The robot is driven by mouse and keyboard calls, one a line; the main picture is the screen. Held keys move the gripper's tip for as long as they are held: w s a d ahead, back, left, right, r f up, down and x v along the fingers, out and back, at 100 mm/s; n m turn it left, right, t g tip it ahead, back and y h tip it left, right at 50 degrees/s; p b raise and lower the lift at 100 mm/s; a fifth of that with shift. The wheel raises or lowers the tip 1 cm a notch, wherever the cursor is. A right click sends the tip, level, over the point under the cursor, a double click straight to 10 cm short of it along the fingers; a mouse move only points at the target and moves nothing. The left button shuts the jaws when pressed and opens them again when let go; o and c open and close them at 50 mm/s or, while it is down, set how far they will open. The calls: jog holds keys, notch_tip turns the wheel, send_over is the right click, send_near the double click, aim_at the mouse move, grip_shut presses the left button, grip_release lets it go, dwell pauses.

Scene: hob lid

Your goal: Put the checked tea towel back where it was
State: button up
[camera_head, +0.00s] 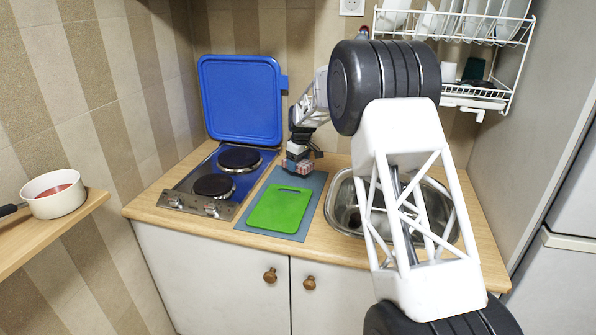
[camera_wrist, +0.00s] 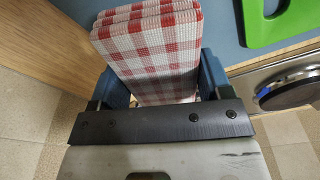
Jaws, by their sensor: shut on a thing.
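The red-and-white checked tea towel (camera_head: 298,166) is folded into a thick pad at the back end of the grey-blue mat (camera_head: 316,186). It also fills the space between the jaws in the wrist view (camera_wrist: 150,45). My gripper (camera_head: 299,155) points down and is shut on the towel; its blue fingers press on both sides of it in the wrist view (camera_wrist: 158,85). I cannot tell whether the towel touches the surface beneath. The hob's blue lid (camera_head: 241,100) stands upright behind the hob (camera_head: 213,187).
A green cutting board (camera_head: 279,208) lies on the mat in front of the towel. The sink (camera_head: 347,205) is to the right, partly behind my arm. A dish rack (camera_head: 489,95) hangs at upper right. A white saucepan (camera_head: 54,196) stands on a shelf at left.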

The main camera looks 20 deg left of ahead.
aim_at(298, 176)
jog(key=shift+f, duration=0.1)
jog(key=shift+f, duration=1.65)
jog(key=shift+f, duration=0.15)
jog(key=o, duration=0.9)
jog(key=shift+r, duration=0.2)
jog(key=shift+s+d+r, duration=0.1)
jog(key=shift+d+r, duration=0.1)
jog(key=shift+r, duration=1.8)
jog(key=shift+s+d+r, duration=0.1)
jog(key=shift+d+r, duration=0.15)
jog(key=shift+r, duration=1.7)
jog(key=shift+s+d+r, duration=0.1)
jog(key=shift+d+r, duration=0.1)
jog(key=shift+r, duration=1.8)
